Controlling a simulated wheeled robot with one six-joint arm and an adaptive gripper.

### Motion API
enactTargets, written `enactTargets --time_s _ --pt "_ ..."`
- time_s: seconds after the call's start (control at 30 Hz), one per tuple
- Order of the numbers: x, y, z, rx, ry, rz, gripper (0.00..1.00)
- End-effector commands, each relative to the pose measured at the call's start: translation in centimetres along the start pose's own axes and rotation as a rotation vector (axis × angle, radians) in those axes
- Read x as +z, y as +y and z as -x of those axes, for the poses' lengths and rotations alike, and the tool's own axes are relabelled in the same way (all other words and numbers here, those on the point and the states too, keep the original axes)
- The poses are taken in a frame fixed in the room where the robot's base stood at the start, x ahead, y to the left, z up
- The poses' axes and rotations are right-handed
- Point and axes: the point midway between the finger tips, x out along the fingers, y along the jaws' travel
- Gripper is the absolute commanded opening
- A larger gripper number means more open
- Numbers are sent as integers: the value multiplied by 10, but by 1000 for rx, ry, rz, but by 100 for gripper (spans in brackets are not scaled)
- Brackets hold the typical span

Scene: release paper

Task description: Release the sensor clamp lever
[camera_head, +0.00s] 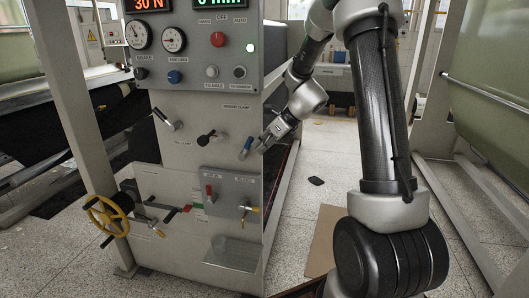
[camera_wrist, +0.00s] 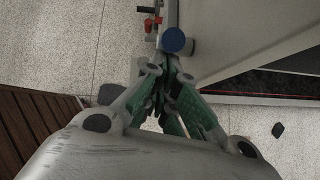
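The clamp lever (camera_head: 246,147) has a blue handle and sits on the right part of the grey panel, below a small label too blurred to read surely. Its handle stands tilted, upper end to the right. In the wrist view its round blue end (camera_wrist: 173,40) shows just beyond my fingertips. My gripper (camera_head: 264,148) is at the panel's right edge, just right of the lever. In the wrist view my gripper's (camera_wrist: 165,66) green-padded fingers come together at the tips, with nothing seen between them. Whether they touch the lever I cannot tell.
A black-knobbed lever (camera_head: 207,138) is left of the blue one. A grey box with a red-handled lever (camera_head: 210,193) is below. A yellow handwheel (camera_head: 107,219) stands at lower left. Buttons and gauges are above. Open floor (camera_head: 330,160) lies right of the panel.

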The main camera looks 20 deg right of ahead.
Motion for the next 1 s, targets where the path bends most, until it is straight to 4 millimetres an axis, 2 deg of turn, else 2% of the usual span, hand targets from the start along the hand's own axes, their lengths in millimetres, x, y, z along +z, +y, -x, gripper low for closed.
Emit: enactTargets --time_s 0.4,1.0 --pt "30 6 0 2 -4 0 0" --pt "43 8 -2 2 -8 -1 0"
